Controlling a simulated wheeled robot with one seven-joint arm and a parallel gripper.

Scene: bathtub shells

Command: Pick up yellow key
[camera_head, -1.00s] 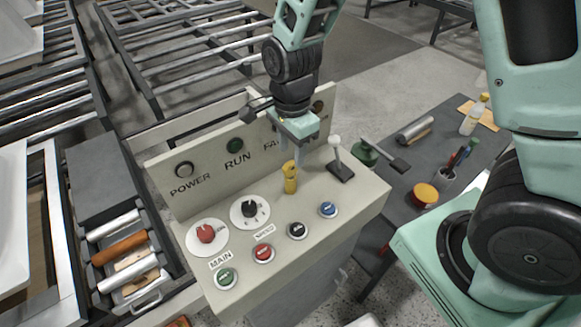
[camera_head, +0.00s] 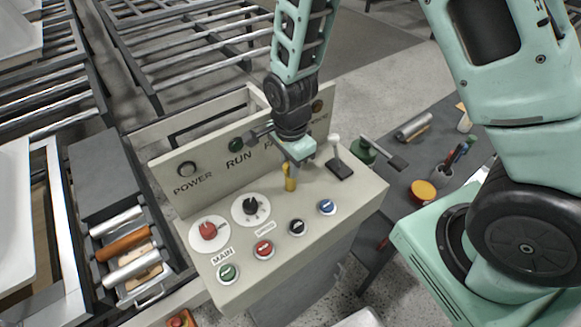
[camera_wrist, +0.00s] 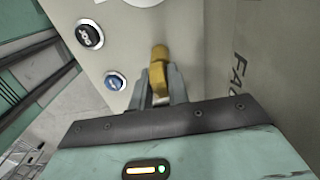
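The yellow key (camera_head: 290,178) stands upright on the sloping top of the beige control panel (camera_head: 325,183), behind the row of buttons. My gripper (camera_head: 291,167) is pointed down over the key, with its fingers at the key's upper part. In the wrist view, the key (camera_wrist: 158,72) lies between the two grey fingers of my gripper (camera_wrist: 158,84), one on each side. The fingers are very close to it; I cannot tell whether both touch it. The key's upper end in the head view is hidden by my gripper.
A black lever with a white knob (camera_head: 335,150) stands close to the right of my gripper. A black dial (camera_head: 250,207), a red dial (camera_head: 208,231) and several buttons are in front and left. The upright labelled panel (camera_head: 215,165) rises behind.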

